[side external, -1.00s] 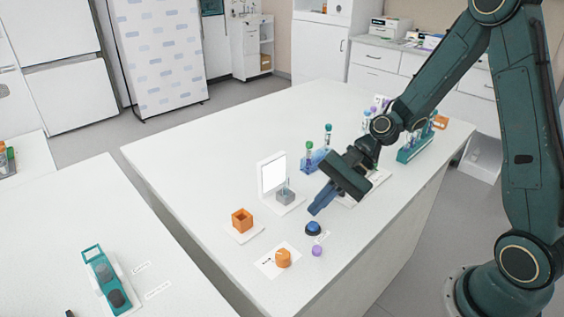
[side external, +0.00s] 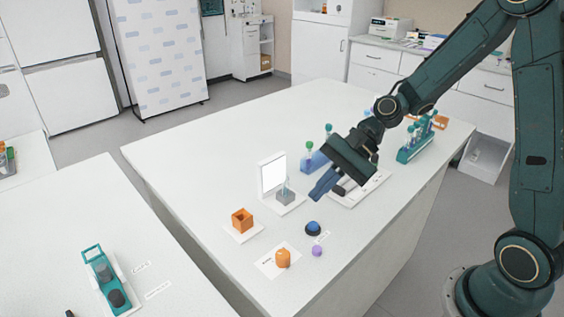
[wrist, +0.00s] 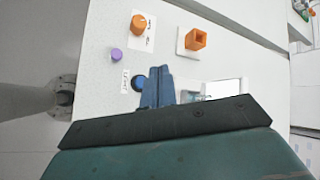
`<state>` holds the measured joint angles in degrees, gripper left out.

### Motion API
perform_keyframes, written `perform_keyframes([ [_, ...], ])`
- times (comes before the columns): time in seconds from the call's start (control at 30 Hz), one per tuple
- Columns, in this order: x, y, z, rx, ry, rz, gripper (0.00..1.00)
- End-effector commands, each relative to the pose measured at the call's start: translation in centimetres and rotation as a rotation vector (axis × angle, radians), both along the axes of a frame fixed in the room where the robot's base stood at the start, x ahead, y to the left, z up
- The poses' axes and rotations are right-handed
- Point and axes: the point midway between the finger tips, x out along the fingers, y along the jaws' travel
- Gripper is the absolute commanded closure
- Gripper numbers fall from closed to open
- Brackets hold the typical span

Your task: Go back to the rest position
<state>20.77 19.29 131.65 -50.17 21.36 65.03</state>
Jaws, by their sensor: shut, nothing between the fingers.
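My gripper (side external: 322,188) is shut with nothing between its blue fingers. In the side view it hangs above the white table (side external: 215,160), behind the round blue button (side external: 313,228) and to the right of the white lit panel (side external: 272,173). A small grey block with a tube (side external: 285,196) stands in front of the panel.
An orange open box (side external: 242,220), an orange cylinder (side external: 283,258) and a purple knob (side external: 317,251) are near the table's front. A blue tube rack (side external: 314,161) and a green tube rack (side external: 416,148) stand farther back. The table's left part is clear.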

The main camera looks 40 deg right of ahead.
Motion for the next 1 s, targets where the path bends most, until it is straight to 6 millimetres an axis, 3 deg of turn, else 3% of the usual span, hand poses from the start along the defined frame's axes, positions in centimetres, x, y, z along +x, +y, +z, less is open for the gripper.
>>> perform_keyframes([
  [0.37,-1.7,-0.2,1.9,-0.167,-0.117,0.134,1.00],
  [1.0,-8.7,-2.8,8.2,-0.680,-0.424,0.536,1.00],
])
